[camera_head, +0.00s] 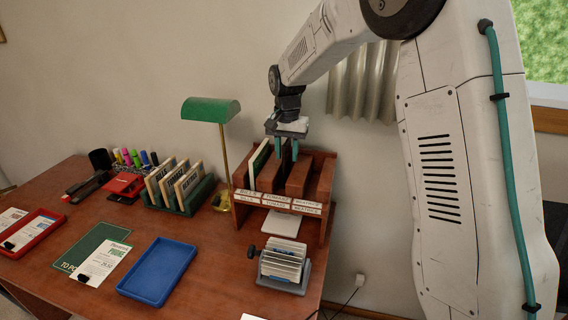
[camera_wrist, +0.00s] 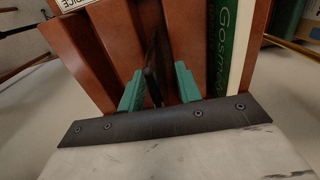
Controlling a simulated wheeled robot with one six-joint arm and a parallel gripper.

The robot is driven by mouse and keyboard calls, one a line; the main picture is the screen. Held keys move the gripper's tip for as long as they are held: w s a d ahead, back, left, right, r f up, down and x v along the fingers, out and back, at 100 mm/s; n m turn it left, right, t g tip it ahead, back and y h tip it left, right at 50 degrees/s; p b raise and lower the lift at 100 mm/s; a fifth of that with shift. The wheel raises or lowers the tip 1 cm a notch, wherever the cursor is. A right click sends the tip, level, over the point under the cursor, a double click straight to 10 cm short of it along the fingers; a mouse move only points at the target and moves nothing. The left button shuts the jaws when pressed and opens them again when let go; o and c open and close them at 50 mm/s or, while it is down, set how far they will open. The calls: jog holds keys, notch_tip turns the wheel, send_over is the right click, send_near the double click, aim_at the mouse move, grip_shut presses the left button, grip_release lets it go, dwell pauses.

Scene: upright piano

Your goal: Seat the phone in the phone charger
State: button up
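My gripper (camera_head: 283,150) is over the slots of a brown wooden sorter (camera_head: 325,178) at the back of the desk. Its two teal fingers stand apart, pointing down, and they show in the wrist view (camera_wrist: 160,88). A thin dark upright piece (camera_wrist: 151,88) shows between the fingers, nearer the left one; I cannot tell whether it is the phone, and no grip on it shows. I cannot make out the phone for certain in either view.
A green book (camera_wrist: 221,40) stands in the sorter beside my fingers. A green lamp (camera_head: 210,110) and card rack (camera_head: 180,190) are left of it. A card file (camera_head: 282,265), blue tray (camera_head: 157,272) and red tray (camera_head: 30,232) lie in front. A cable hangs at right.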

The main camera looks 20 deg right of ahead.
grip_shut()
